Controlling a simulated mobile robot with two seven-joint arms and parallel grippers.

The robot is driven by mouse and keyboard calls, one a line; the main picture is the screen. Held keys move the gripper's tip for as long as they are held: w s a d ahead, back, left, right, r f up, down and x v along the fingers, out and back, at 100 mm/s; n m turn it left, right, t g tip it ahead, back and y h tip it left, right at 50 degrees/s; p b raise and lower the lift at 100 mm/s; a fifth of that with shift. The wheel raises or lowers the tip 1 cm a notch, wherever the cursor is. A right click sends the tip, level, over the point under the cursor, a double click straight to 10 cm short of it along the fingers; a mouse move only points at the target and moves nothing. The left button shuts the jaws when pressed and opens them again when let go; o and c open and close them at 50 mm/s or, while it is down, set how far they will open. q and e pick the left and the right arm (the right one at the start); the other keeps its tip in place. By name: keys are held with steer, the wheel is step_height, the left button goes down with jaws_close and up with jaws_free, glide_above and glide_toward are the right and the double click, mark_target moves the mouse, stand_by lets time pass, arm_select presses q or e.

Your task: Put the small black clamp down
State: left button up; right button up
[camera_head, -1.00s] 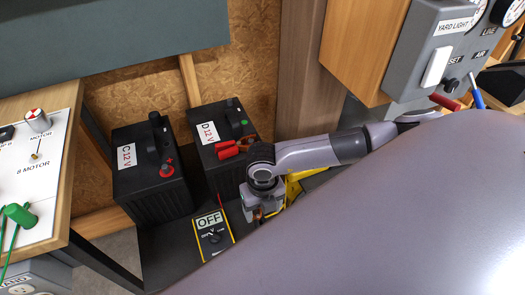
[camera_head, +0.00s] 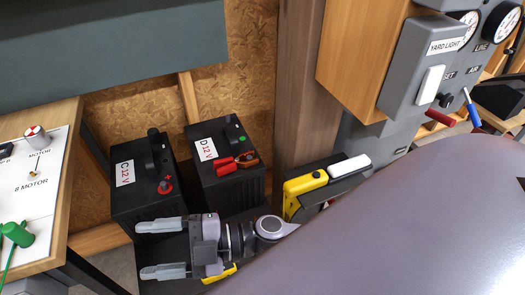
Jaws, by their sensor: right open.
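My right gripper (camera_head: 162,248) is open, its two grey fingers spread and pointing left, with nothing between them. It is over the dark shelf, in front of battery C (camera_head: 150,205) and battery D (camera_head: 230,192). A red clamp (camera_head: 226,168) with copper-coloured jaws lies on top of battery D. I cannot make out a small black clamp for certain; dark parts on the battery tops look like handles. My left gripper is not in view.
A yellow tool (camera_head: 305,183) and a white block (camera_head: 349,167) are right of battery D. The motor panel (camera_head: 35,185) with a green clamp (camera_head: 17,234) is at left. A grey yard light box (camera_head: 425,75) is at upper right.

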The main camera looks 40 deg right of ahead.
steer(key=w+d+f+m+t+h, duration=0.3)
steer(key=d+m+t+h, duration=0.4)
steer(key=m, duration=0.3)
steer(key=s+d+f+m+g+h, duration=0.2)
steer(key=s+d+f+m+h, duration=0.2)
steer(key=f, duration=0.4)
steer(key=s+d+f+m+g+h, duration=0.2)
steer(key=s+d+f+m+h, duration=0.2)
steer(key=d+f+m, duration=0.2)
steer(key=shift+s+d+f+g, duration=0.2)
steer(key=shift+d+f+g, duration=0.2)
steer(key=shift+d+f, duration=0.5)
steer(key=shift+r, duration=0.1)
steer(key=shift+s+d+r+p, duration=0.15)
steer(key=shift+r+p, duration=1.35)
steer(key=shift+p, duration=0.4)
steer(key=shift+s+d+r+p, duration=0.1)
steer(key=shift+d+r+p, duration=0.05)
steer(key=shift+r+p, duration=1.55)
